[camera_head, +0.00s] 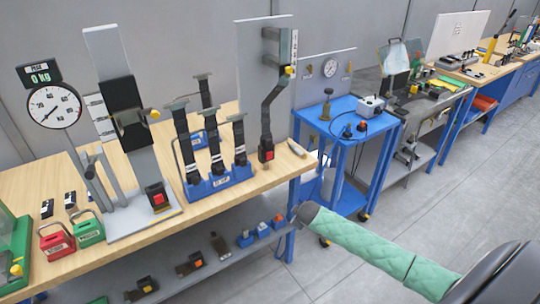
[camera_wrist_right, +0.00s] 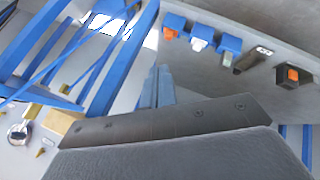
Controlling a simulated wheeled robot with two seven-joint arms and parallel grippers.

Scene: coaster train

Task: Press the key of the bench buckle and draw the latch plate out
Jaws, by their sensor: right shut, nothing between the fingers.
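Two buckles with red keys show in the head view. One (camera_head: 157,196) stands at the foot of a tall grey board. The other (camera_head: 266,150) is at the lower end of a dark strap (camera_head: 267,112) beside a second board. I cannot tell which is the bench buckle, and no separate latch plate is clear. My right gripper (camera_wrist_right: 160,87) has its fingers together, empty, in the right wrist view. In the head view my green-sleeved right arm ends beside the bench's right front corner, below and right of both buckles. My left gripper is out of view.
The wooden bench (camera_head: 115,242) carries a blue stand (camera_head: 217,183) with several upright straps, a dial (camera_head: 54,107) and red and green boxes. A lower shelf (camera_head: 215,272) holds several small buckles. A blue trolley (camera_head: 345,138) stands at right; open floor (camera_head: 440,190) lies before it.

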